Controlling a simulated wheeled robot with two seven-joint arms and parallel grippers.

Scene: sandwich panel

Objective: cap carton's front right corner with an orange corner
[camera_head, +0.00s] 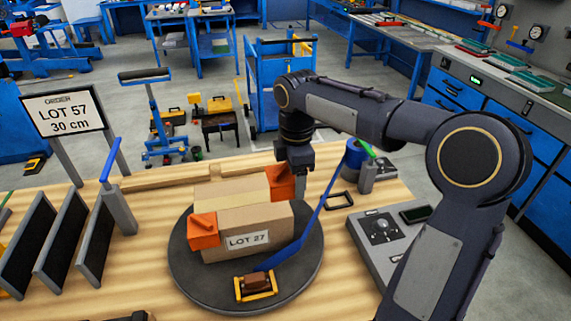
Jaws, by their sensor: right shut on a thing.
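The cardboard carton (262,222), labelled LOT 27, sits on a round dark turntable (200,286) on the wooden bench. One orange corner (204,232) caps its front left top corner. A second orange corner (281,184) is at the carton's right end, toward the back. My right gripper (299,178) is shut on this second corner, reaching down from above. I cannot tell whether that corner touches the carton, as the gripper covers part of it. The carton's near right corner shows bare cardboard. My left gripper is out of view.
A grey device (384,231) stands right. Dark upright panels (58,236) and a LOT 57 sign (66,115) stand left.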

